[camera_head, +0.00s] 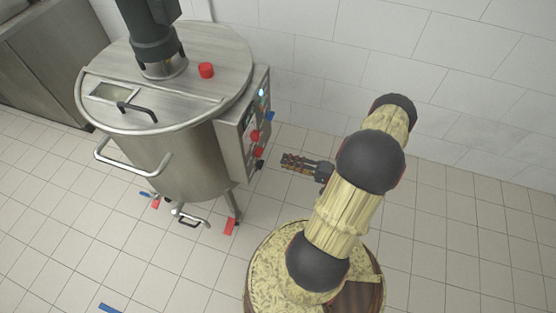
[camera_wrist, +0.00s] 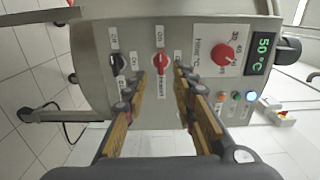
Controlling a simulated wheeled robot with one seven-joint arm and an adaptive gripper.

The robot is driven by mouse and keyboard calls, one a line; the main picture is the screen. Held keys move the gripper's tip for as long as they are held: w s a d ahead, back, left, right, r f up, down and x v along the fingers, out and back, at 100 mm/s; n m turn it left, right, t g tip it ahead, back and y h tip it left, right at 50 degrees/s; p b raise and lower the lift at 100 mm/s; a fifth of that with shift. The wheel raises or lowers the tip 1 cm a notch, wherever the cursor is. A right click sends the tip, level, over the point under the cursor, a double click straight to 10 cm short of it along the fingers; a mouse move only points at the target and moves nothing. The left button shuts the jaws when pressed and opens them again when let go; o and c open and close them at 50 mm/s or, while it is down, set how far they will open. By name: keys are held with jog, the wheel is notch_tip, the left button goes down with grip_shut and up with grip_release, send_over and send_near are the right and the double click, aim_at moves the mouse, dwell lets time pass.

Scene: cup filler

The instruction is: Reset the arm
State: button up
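A red switch (camera_wrist: 160,62) shows between the fingertips. A black switch (camera_wrist: 117,63) is to its left and a red temperature dial (camera_wrist: 223,54) to its right. The display (camera_wrist: 261,53) reads 50 °C.
The steel kettle (camera_head: 180,150) has a round lid, a front handle (camera_head: 132,160) and a dark motor column. A blue light (camera_wrist: 251,96) is lit on the panel. A steel counter (camera_head: 50,55) stands at the far left. Tiled floor right of my arm is clear, with a tiled wall behind.

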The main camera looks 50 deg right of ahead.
jog(key=shift+s+d, duration=0.2)
jog(key=shift+s, duration=0.35)
